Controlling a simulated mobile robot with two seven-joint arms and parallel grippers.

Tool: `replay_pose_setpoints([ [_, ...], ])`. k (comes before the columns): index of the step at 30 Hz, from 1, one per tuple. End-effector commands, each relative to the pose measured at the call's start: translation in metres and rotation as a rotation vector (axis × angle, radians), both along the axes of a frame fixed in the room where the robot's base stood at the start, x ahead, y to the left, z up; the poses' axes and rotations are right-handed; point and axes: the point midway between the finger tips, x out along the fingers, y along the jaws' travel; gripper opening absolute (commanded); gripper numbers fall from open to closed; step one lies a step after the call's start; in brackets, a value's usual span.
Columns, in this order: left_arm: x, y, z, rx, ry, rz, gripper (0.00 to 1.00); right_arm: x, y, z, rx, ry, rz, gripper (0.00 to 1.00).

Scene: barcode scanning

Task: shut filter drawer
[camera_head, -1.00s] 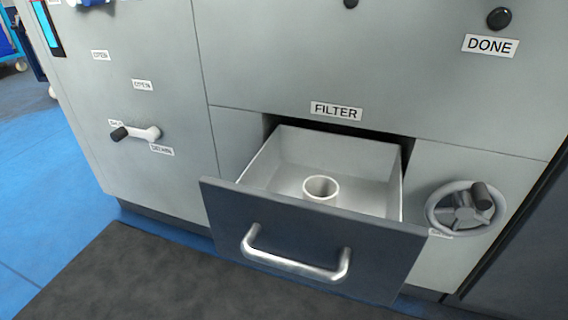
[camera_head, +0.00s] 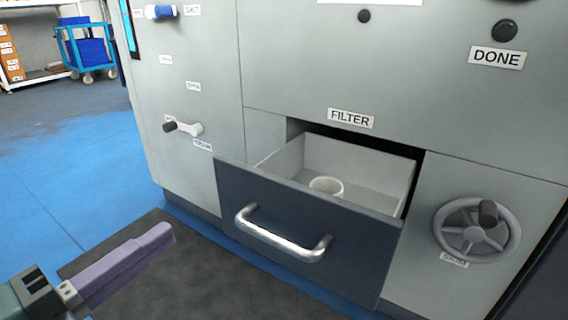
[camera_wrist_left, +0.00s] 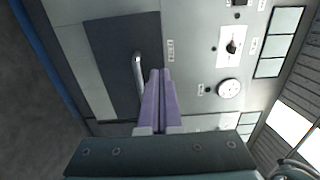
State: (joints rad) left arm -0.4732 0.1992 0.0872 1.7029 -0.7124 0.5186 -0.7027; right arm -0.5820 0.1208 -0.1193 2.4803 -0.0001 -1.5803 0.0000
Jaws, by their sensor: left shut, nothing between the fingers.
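The filter drawer (camera_head: 310,235) stands pulled out of the grey cabinet under the FILTER label (camera_head: 351,119). It has a dark front, a silver bar handle (camera_head: 283,236) and a light tray with a white ring (camera_head: 327,187) inside. My left gripper (camera_head: 160,236) is at the lower left of the head view, left of the drawer front and apart from it. Its purple fingers are together and empty. In the left wrist view the closed fingers (camera_wrist_left: 160,75) point towards the cabinet, with the handle (camera_wrist_left: 139,78) just left of their tips. My right gripper is not in view.
A handwheel (camera_head: 476,230) sits right of the drawer and a small lever (camera_head: 184,128) sits to the left. A DONE button (camera_head: 505,30) is above. A dark mat (camera_head: 215,275) lies on the blue floor before the cabinet. A blue cart (camera_head: 88,50) stands far back left.

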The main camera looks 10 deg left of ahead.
Motion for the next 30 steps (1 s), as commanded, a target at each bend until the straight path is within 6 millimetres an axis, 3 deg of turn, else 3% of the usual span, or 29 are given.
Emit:
replay_pose_setpoints([
  [16,0.101,-0.036,-0.001,-0.003,-0.004,0.001,0.00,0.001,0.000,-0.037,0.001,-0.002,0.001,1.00],
  [22,0.118,-0.043,0.000,-0.004,-0.001,0.001,0.00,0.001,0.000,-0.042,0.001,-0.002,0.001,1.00],
  [30,0.120,-0.043,0.001,-0.004,0.000,0.003,0.00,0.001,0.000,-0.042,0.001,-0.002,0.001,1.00],
])
